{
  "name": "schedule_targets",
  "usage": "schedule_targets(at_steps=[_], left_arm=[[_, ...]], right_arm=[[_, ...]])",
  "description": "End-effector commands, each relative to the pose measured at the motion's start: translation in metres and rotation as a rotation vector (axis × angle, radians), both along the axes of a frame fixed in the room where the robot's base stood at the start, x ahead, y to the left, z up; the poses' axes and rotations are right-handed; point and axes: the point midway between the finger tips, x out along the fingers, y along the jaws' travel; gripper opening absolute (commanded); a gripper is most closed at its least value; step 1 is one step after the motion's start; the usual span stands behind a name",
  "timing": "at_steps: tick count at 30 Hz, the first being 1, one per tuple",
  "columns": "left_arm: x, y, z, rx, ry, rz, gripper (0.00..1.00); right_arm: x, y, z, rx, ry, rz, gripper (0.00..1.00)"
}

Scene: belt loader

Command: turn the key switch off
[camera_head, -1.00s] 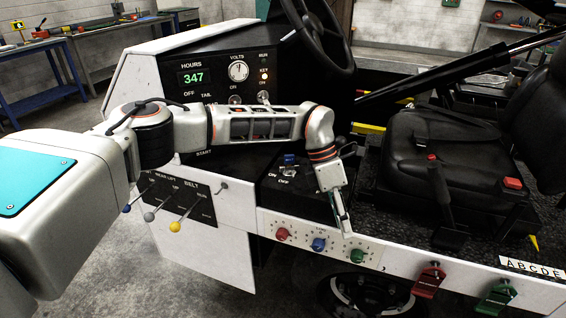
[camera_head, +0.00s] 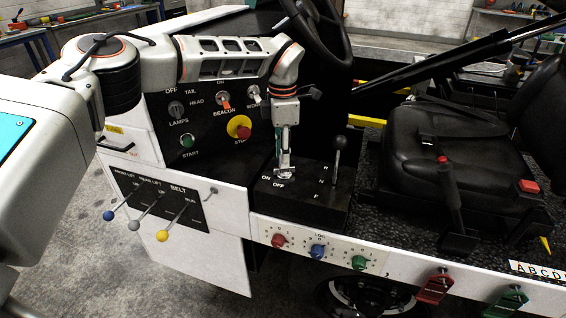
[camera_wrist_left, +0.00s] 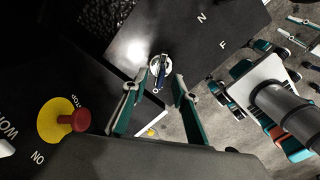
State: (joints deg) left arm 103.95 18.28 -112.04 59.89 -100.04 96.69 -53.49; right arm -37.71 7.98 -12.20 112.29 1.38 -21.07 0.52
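The fingers are apart on either side of the key, and I see no contact. In the head view my left gripper (camera_head: 283,168) points down over the switch and hides most of it. The ON and OFF labels show beside it on the black console (camera_head: 325,200).
A black lever (camera_head: 337,158) stands just right of my left gripper. A yellow and red stop button (camera_head: 239,127) and a green start button (camera_head: 186,140) are on the panel to the left. Below are coloured knobs (camera_head: 317,251) and belt levers (camera_head: 163,235). The seat (camera_head: 455,165) is at right.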

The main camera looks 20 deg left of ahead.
Motion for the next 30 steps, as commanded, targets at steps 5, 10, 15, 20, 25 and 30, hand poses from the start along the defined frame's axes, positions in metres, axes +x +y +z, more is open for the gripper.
schedule_targets(at_steps=[5, 10, 15, 20, 25, 30], left_arm=[[0.0, 0.0, -0.024, -0.001, 0.002, -0.001, 0.28], [0.0, 0.0, -0.032, -0.001, 0.0, -0.001, 0.28], [0.0, 0.0, -0.033, -0.001, 0.0, -0.001, 0.28], [0.0, -0.001, -0.032, -0.001, 0.0, -0.001, 0.07], [0.0, -0.001, -0.032, -0.001, 0.0, -0.001, 0.0], [0.0, -0.001, -0.032, -0.001, 0.0, 0.004, 0.0]], right_arm=[[0.0, 0.0, -0.003, -0.002, 0.004, 0.001, 0.25], [0.004, 0.0, 0.0, -0.001, -0.006, 0.0, 0.25], [0.007, 0.0, 0.004, 0.001, -0.014, 0.0, 0.25], [0.008, 0.0, 0.006, 0.002, -0.017, 0.0, 0.25], [0.008, 0.0, 0.006, 0.002, -0.017, 0.0, 0.25], [0.007, 0.0, 0.005, 0.001, -0.015, -0.001, 0.25]])
